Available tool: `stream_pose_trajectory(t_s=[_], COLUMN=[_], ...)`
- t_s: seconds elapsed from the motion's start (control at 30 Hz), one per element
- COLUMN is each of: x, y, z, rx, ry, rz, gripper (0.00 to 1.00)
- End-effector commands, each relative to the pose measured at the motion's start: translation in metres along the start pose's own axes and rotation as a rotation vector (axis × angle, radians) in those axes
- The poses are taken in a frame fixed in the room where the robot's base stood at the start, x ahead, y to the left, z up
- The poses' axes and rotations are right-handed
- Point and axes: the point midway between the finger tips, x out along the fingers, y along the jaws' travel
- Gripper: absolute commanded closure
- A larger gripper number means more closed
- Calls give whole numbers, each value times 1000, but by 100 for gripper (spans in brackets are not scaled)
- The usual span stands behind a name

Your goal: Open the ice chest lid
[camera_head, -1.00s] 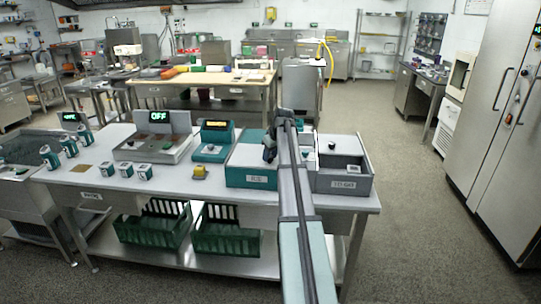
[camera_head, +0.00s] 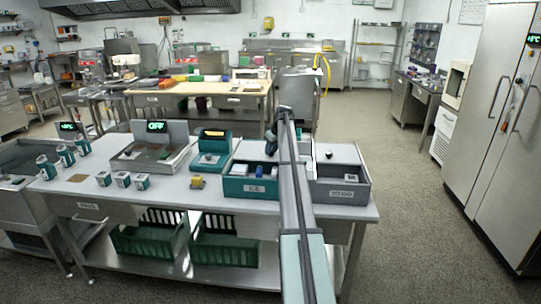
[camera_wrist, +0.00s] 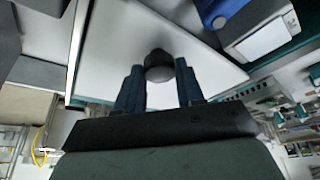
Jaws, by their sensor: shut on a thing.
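The ice chest (camera_head: 250,189) is a teal box labelled ICE on the steel table. Its pale lid (camera_head: 250,149) lies toward the back, and the front part of the chest is uncovered, with blue and white things inside. My gripper (camera_head: 270,142) is over the lid, partly hidden behind my arm. In the wrist view my gripper (camera_wrist: 160,88) has its two blue fingers on either side of the lid's dark round knob (camera_wrist: 158,66) and is shut on it. The white lid (camera_wrist: 110,55) fills the middle of that view.
A grey bin labelled TO GO (camera_head: 341,194) stands right of the chest. Green crates (camera_head: 222,250) sit on the lower shelf.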

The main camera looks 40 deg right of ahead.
Motion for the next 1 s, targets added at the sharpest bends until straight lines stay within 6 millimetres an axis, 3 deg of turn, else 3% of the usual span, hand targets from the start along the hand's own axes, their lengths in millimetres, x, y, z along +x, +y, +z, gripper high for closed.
stream_pose_trajectory(t_s=[0.37,0.4,0.63,1.0], x=[1,1,2,-5], y=[4,4,4,4], z=[-4,-4,-4,-4], rx=[0,0,0,0], ry=[2,2,1,1], rz=[0,0,0,0], gripper=[100,60,38,37])
